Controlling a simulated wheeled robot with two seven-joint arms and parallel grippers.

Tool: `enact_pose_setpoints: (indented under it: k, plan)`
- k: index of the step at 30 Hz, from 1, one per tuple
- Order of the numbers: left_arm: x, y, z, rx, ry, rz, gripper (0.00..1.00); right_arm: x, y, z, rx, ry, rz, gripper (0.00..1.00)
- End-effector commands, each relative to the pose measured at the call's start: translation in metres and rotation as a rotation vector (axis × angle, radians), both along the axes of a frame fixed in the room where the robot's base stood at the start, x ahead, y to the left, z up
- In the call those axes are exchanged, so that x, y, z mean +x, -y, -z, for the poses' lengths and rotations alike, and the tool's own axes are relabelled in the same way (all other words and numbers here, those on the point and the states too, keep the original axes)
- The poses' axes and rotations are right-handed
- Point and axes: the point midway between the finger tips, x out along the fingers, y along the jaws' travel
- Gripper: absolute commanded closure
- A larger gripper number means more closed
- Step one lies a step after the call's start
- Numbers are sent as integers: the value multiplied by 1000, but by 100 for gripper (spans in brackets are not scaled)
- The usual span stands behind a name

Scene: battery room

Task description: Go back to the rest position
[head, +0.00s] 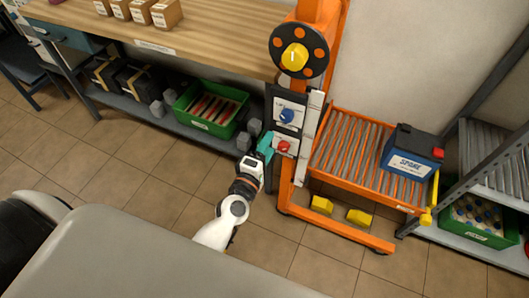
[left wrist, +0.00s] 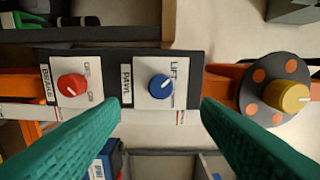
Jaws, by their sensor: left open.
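My left gripper (head: 266,146) has teal fingers and is in front of the control panel on the orange lift's post. In the left wrist view its fingers (left wrist: 160,108) are apart, with nothing between them. The blue knob (left wrist: 160,87) on the PAWL plate shows just beyond the fingertips, and the red knob (left wrist: 72,85) on the BRAKE plate is to its left. I cannot tell whether a finger touches the panel. The yellow knob (head: 294,57) sits on a dark disc with orange dots, higher on the post. My right gripper is not in view.
The orange lift (head: 330,233) has a roller bed carrying a blue SPARE battery (head: 411,161). A wooden bench (head: 205,38) stands at the left, with a green crate (head: 211,108) on its lower shelf. A grey rack (head: 487,160) is at the right. Tiled floor (head: 110,165) is clear before the bench.

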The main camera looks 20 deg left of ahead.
Motion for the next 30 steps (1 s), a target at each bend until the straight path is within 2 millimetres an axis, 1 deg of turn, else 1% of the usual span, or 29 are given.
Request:
enact_pose_setpoints:
  k: [2,6,23,25,26,29,30]
  plan:
    - [-10,-1,1,1,-1,0,43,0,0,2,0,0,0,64]
    - [-18,-1,0,0,0,0,43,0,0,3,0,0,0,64]
    - [-18,0,2,4,-4,1,43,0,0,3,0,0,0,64]
    - [-19,1,12,31,-24,9,43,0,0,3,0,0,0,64]
    - [-20,3,21,54,-41,17,43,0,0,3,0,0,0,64]
    - [-27,9,68,181,-132,60,43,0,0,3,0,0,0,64]
    - [-33,12,94,249,-182,88,43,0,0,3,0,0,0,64]
